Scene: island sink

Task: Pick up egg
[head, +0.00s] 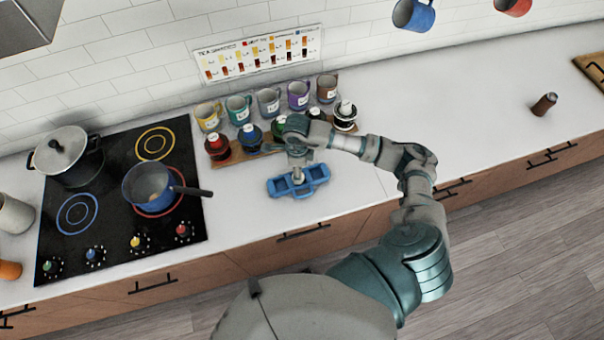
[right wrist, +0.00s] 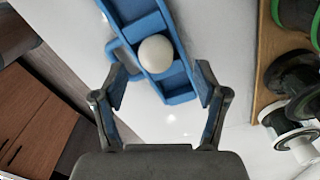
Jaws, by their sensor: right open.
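A white egg (right wrist: 155,53) sits in a compartment of a blue tray (right wrist: 125,12) in the right wrist view. In the head view the blue tray (head: 317,176) lies on the white counter in front of the row of jars, with the egg mostly hidden by my gripper. My right gripper (right wrist: 160,88) is open, with its two fingers apart on either side of the tray and the egg just beyond the fingertips, not held. In the head view the right gripper (head: 297,174) is above the tray. My left gripper is not in view.
Several lidded jars (head: 250,136) and mugs (head: 268,101) stand behind the tray. A hob with a blue pan (head: 148,186) and a lidded pot (head: 66,157) is at the left. A brown shaker (head: 544,104) stands at the right; the counter between is clear.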

